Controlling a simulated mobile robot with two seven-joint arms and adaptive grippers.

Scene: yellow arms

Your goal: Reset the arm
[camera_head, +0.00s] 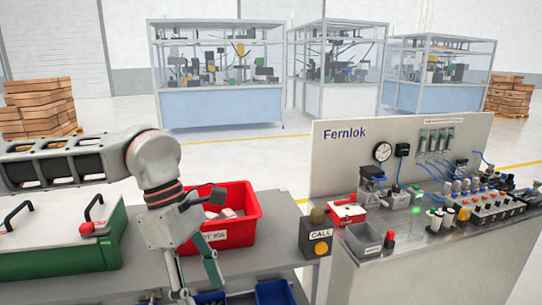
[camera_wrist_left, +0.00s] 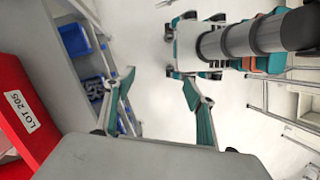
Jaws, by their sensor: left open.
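My left arm comes in from the left in the head view, with its wrist bent downward in front of the red bin (camera_head: 245,238). My left gripper (camera_head: 200,287) points down near the front edge of the grey bench. Its teal fingers are spread apart with nothing between them, as the left wrist view shows (camera_wrist_left: 159,78). The red bin holds pale blocks, and its label is partly hidden by my gripper. The bin also shows at the left of the wrist view (camera_wrist_left: 15,95), with the label "LOT 205". My right gripper is not in view.
A green case (camera_head: 60,255) with black handles sits left of my gripper. Blue bins (camera_head: 275,293) are below the bench edge. A CALL button box (camera_head: 318,237) stands right of the red bin. The Fernlok panel station (camera_head: 345,150) is at the right.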

